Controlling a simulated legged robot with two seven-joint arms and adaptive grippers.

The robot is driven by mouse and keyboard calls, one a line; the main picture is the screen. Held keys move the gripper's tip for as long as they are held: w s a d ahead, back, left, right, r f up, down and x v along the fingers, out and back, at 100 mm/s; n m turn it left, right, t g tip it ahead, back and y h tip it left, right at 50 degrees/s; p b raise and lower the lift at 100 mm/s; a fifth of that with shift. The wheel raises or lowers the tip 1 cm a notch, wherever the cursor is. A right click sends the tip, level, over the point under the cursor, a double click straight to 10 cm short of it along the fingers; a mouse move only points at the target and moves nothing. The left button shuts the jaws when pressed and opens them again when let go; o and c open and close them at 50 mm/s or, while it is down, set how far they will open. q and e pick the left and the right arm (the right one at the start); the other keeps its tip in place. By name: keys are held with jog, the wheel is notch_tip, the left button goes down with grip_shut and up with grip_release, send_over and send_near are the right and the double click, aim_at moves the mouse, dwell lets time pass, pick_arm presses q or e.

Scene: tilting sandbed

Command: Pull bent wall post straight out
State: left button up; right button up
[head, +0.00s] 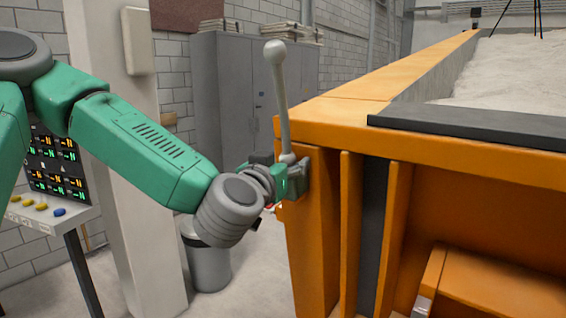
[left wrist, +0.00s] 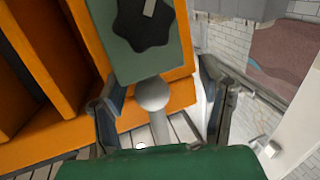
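The wall post (head: 281,105) is a grey rod with a ball on top, at the near corner of the orange sandbed in the head view. It leans slightly left and its lower end meets a rounded collar. My left gripper (head: 280,178) is at the post's lower end, against the corner. In the left wrist view, a grey ball with a short stem (left wrist: 152,95) lies between the fingers of my left gripper (left wrist: 163,100). The fingers are spread, with gaps visible on both sides. In the head view the finger contact is partly hidden. My right gripper is not in view.
The orange sandbed wall (head: 320,230) fills the right, with pale sand (head: 500,75) inside and a dark edge strip (head: 460,126). A grey bin (head: 208,265) and a white column (head: 125,190) stand left. A control panel (head: 50,185) is farther left.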

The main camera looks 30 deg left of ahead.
pick_arm(q)
jog(key=shift+w+d, duration=0.1)
jog(key=shift+d, duration=0.35)
jog(key=c, duration=0.9)
jog(key=shift+d+r, duration=0.1)
jog(key=shift+d, duration=0.3)
jog(key=shift+c, duration=1)
jog(key=o, duration=1.1)
jog(key=shift+r, duration=0.1)
jog(key=shift+a+f, duration=0.2)
jog(key=shift+a, duration=0.6)
jog(key=shift+d+r, duration=0.1)
jog(key=shift+d, duration=0.55)
